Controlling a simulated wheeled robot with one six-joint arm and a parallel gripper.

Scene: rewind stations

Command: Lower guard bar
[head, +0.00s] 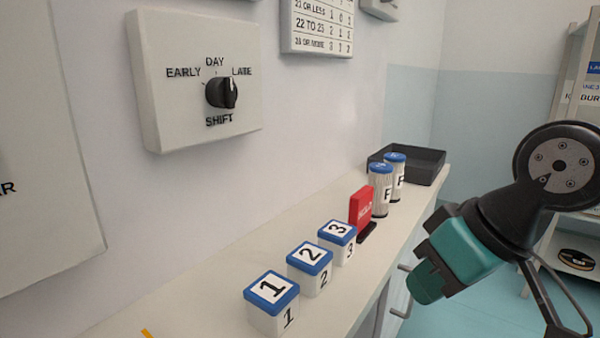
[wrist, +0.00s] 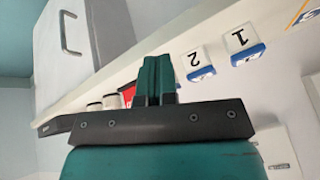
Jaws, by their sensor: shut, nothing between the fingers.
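I cannot make out a guard bar in either view. My gripper (head: 425,284) is at the right of the head view, in front of the counter's edge, pointing down and left. In the wrist view its two teal fingers (wrist: 155,75) are together with nothing between them. In that view the fingers overlap the counter and partly hide a red sign (wrist: 128,93).
A counter (head: 205,318) holds numbered blocks 1 (head: 272,300), 2 (head: 310,268) and 3 (head: 338,242), a red HOLD sign (head: 361,205), two F cylinders (head: 381,190) and a black tray (head: 425,165). A shift dial (head: 222,92) points to LATE. A shelf (head: 575,225) stands right.

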